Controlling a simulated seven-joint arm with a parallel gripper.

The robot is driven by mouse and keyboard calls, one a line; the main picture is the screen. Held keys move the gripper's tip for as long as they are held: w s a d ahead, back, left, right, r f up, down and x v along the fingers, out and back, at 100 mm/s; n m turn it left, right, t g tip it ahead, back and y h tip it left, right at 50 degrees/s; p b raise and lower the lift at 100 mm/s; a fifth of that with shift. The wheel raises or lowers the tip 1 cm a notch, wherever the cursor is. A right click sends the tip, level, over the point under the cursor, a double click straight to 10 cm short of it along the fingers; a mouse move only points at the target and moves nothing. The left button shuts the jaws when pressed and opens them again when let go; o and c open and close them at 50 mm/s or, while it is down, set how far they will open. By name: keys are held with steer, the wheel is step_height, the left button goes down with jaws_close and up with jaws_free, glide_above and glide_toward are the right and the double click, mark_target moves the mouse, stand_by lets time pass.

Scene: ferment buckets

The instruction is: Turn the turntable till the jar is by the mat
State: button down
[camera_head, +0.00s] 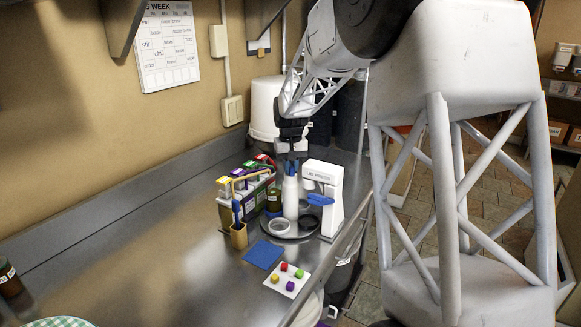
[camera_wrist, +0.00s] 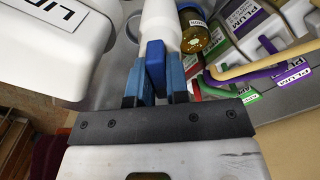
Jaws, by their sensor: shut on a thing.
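A dark round turntable (camera_head: 291,235) stands on the steel counter, carrying a tall white bottle (camera_head: 290,199), a light ring-shaped item (camera_head: 279,226) and a dark one (camera_head: 306,221). My gripper (camera_head: 292,168) is above the turntable, pointing down. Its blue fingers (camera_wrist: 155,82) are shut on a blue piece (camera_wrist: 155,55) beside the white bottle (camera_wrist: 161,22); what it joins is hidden.
A white machine (camera_head: 328,195) stands close at the turntable's right. Cartons with coloured tops (camera_head: 235,187) and a tan holder (camera_head: 239,236) are at its left. A white card with coloured cubes (camera_head: 288,279) lies in front. The counter's left part is mostly clear.

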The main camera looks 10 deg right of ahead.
steer(key=shift+n, duration=6.7)
steer(key=shift+r+n, duration=0.1)
steer(key=shift+n, duration=2.2)
steer(key=c, duration=1.1)
jaws_free()
